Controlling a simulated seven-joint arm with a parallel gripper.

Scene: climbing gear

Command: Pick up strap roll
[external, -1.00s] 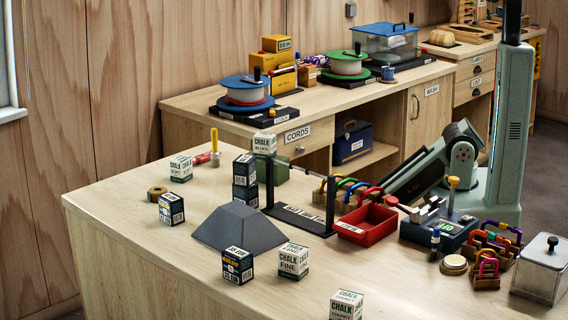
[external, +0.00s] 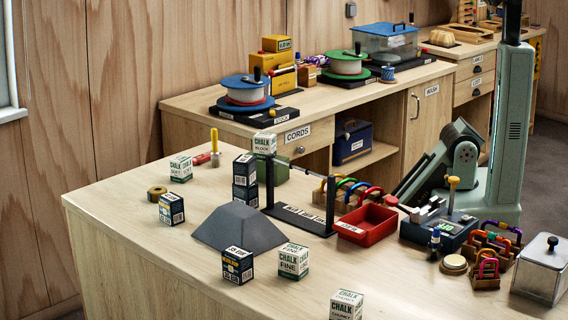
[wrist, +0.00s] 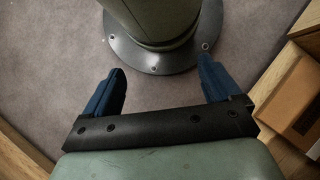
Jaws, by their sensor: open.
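A small brown-olive roll, which looks like the strap roll (external: 157,193), lies flat at the left part of the near wooden table. In the external view my arm is folded low at the right, and I cannot make out the gripper there. The roll is not in the wrist view.
The table's front left is clear.

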